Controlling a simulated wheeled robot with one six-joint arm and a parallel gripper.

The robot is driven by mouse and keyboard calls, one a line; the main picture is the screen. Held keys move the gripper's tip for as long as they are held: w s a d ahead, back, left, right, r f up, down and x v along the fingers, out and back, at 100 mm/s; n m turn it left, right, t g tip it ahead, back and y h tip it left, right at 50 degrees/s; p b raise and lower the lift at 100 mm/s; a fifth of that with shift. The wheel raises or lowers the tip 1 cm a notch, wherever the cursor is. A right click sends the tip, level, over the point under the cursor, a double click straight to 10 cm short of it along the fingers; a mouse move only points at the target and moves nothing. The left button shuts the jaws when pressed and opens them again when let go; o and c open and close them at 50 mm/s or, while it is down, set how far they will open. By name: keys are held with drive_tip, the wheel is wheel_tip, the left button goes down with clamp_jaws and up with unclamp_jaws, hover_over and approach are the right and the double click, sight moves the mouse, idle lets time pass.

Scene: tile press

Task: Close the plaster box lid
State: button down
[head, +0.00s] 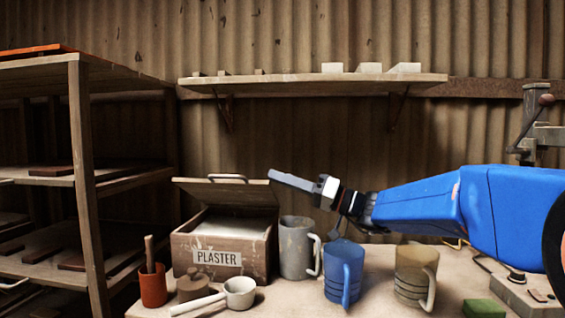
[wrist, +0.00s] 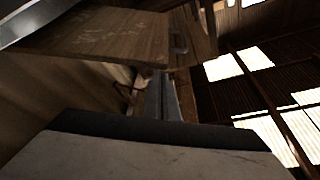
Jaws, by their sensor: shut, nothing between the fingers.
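The plaster box (head: 222,256) is a wooden box with a "PLASTER" label, standing on the bench at left centre in the head view. Its lid (head: 225,193) is raised at the back and tilted, with the box mouth open below it. A metal handle (head: 228,177) sits at the lid's upper edge. In the wrist view the lid (wrist: 110,42) is a brown board in the upper left, with its handle (wrist: 179,43) at the right end. My gripper (head: 275,175) is shut and empty, its tip at the lid's upper right corner; I cannot tell whether they touch.
A grey jug (head: 296,248), a blue mug (head: 343,271) and a beige mug (head: 415,272) stand right of the box, below my arm. An orange pot (head: 153,287) and a white ladle (head: 238,293) are in front. A wall shelf (head: 300,82) hangs above.

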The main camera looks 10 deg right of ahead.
drive_tip(key=shift+s+a+f+n+g+y, duration=0.15)
drive_tip(key=shift+s+f+n, duration=0.25)
drive_tip(key=shift+f, duration=0.2)
drive_tip(key=shift+s+a+f+n+g+y, duration=0.1)
drive_tip(key=shift+s+f+n, duration=0.15)
drive_tip(key=shift+f+n, duration=0.3)
drive_tip(key=shift+s+a+f+n+g+y, duration=0.15)
drive_tip(key=shift+s+f+n, duration=0.2)
drive_tip(key=shift+f, duration=0.35)
drive_tip(key=shift+d, duration=0.1)
drive_tip(key=shift+r, duration=0.1)
